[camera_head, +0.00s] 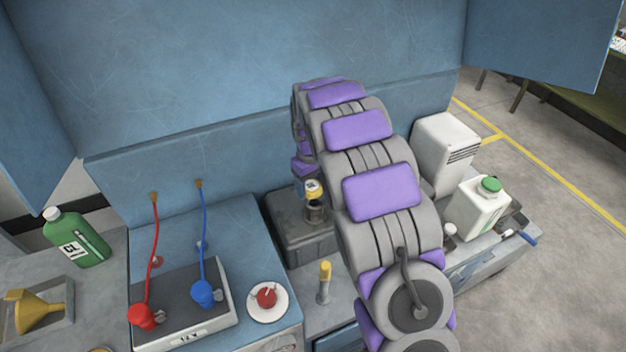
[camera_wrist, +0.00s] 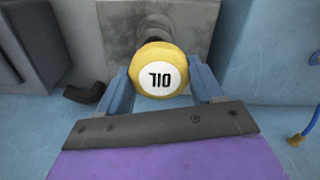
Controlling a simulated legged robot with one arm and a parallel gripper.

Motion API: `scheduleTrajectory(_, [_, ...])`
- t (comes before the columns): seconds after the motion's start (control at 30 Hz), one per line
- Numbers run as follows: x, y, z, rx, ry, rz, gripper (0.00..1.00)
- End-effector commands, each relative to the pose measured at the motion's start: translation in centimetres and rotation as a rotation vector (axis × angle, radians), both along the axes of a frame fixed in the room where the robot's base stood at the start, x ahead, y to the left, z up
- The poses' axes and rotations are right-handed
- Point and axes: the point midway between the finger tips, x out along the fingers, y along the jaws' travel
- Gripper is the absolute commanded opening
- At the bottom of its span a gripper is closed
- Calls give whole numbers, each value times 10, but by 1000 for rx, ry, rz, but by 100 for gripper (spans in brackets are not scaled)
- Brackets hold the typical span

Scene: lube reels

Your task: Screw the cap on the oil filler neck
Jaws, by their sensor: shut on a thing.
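The yellow cap (camera_wrist: 160,72) with a white label reading OIL sits between the two blue fingers of my gripper (camera_wrist: 162,82) in the wrist view, and the gripper is shut on it. In the head view the cap (camera_head: 313,187) shows just above the dark filler neck (camera_head: 316,210), which stands on a grey block. The neck also shows behind the cap in the wrist view (camera_wrist: 153,27). I cannot tell whether cap and neck touch. The fingers are mostly hidden by my arm in the head view.
A dark grey block (camera_head: 298,240) carries the neck. A yellow-topped dipstick (camera_head: 325,281) stands in front. A white jug (camera_head: 480,209) and a white box (camera_head: 445,155) stand at the right. A blue panel rises behind.

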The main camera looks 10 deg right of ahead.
Motion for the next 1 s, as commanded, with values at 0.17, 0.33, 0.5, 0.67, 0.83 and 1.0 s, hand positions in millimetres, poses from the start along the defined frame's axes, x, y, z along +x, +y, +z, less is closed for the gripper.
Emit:
scheduleTrajectory(0.17, [0,-4,-10,3,0,-1,36])
scheduleTrajectory(0.33, [-1,-4,-19,4,2,-2,36])
scheduleTrajectory(0.5, [-1,-1,-28,1,3,0,36])
scheduleTrajectory(0.67, [-1,0,-35,0,1,0,36])
scheduleTrajectory(0.83, [0,-2,-37,1,-1,-1,36])
scheduleTrajectory(1.0, [0,-3,-37,3,-1,-2,36])
